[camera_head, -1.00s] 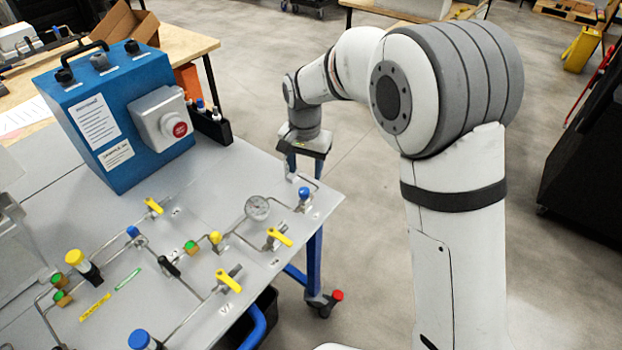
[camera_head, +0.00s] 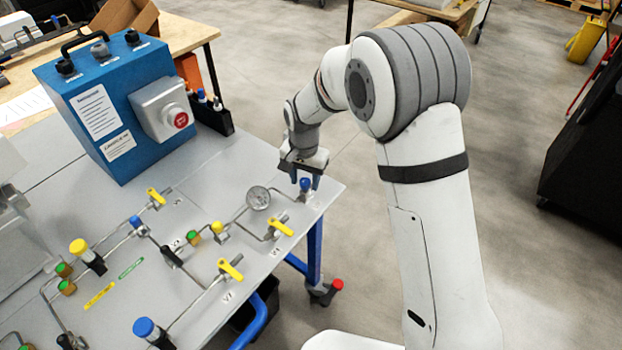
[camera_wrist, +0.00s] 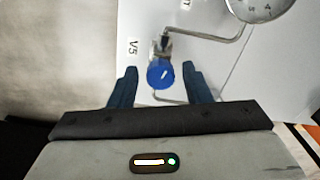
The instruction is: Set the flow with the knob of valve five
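The blue knob of valve five (camera_wrist: 161,74) shows in the wrist view beside a "V5" label, with a white mark on its face. In the head view this blue knob (camera_head: 305,184) sits near the right edge of the panel, at the end of a pipe. My gripper (camera_wrist: 156,82) is open, with one blue finger on each side of the knob and gaps on both sides. In the head view my gripper (camera_head: 303,180) is above and around the knob. I cannot tell how far the fingertips reach down beside it.
A pressure gauge (camera_head: 258,198) is just left of the knob, and a yellow lever valve (camera_head: 280,227) is below it. A blue control box (camera_head: 115,110) with a red button (camera_head: 181,120) stands at the back left. Free floor lies right of the panel.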

